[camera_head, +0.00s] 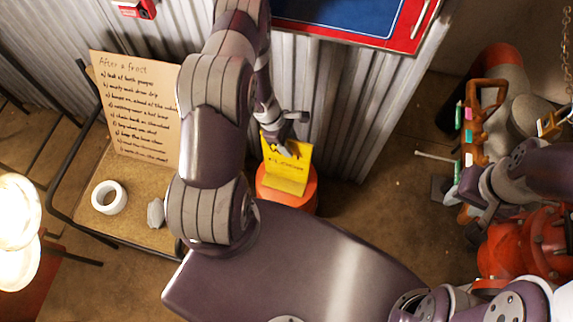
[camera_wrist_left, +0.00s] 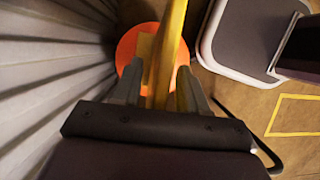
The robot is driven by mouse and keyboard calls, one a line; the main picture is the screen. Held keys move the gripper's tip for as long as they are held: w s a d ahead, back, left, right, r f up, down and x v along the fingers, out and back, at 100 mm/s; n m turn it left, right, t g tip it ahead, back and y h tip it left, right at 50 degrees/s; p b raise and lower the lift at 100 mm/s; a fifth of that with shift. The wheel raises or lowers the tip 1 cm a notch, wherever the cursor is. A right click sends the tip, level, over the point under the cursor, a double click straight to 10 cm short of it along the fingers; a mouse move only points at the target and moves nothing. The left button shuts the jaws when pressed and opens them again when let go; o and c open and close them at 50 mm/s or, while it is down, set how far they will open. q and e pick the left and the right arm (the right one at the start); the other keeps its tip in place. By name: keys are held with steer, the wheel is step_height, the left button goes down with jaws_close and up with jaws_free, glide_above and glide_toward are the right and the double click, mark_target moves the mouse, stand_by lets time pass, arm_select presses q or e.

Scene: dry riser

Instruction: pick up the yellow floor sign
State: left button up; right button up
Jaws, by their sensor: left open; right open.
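The yellow floor sign (camera_head: 289,170) stands upright on a round orange top beside the corrugated wall. My left gripper (camera_head: 284,142) is at the sign's upper edge, coming from above. In the left wrist view, the sign (camera_wrist_left: 170,45) passes between the two fingers of my open left gripper (camera_wrist_left: 160,85). I cannot tell whether either finger touches it. My right gripper (camera_head: 468,200) is open at the right, far from the sign.
The orange round support (camera_head: 302,197) stands on the floor. At the left, a table (camera_head: 135,228) holds a white tape roll (camera_head: 109,197) and a handwritten cardboard notice (camera_head: 138,110). Red equipment (camera_head: 520,240) is at the right. A blue board (camera_head: 350,12) hangs above.

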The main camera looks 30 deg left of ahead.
arm_select(q)
jaws_close()
stand_by(1.4)
